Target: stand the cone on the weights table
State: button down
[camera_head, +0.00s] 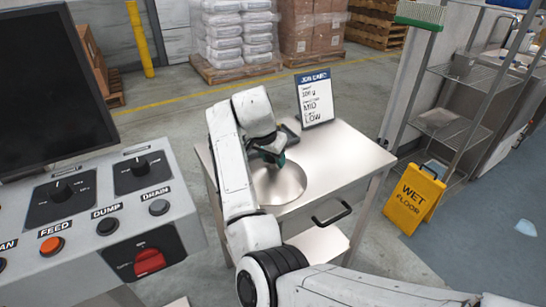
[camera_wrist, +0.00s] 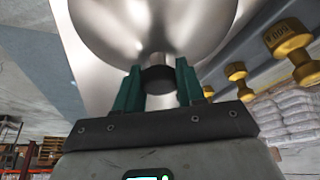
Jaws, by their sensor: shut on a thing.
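The cone (camera_head: 280,187) looks like a wide, round, shiny steel piece with a short stem. In the wrist view, the cone (camera_wrist: 150,30) fills the top middle, and its dark stem end lies between the two teal fingers. My gripper (camera_head: 268,157) is shut on that stem; it also shows in the wrist view (camera_wrist: 158,85). In the head view the cone is over the steel table (camera_head: 335,150); I cannot tell whether it touches the top. Yellow weights (camera_wrist: 290,40) stand in a row at the right of the wrist view.
A job card (camera_head: 315,97) stands at the table's back edge. A control panel (camera_head: 95,210) with knobs and buttons is at left. A yellow wet floor sign (camera_head: 413,199) stands right of the table, before a wire shelf (camera_head: 470,75). The table's right part is clear.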

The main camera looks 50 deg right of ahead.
jog(key=c, duration=0.7)
grip_release()
jog(key=v, duration=1.2)
jog(key=shift+a, duration=0.1)
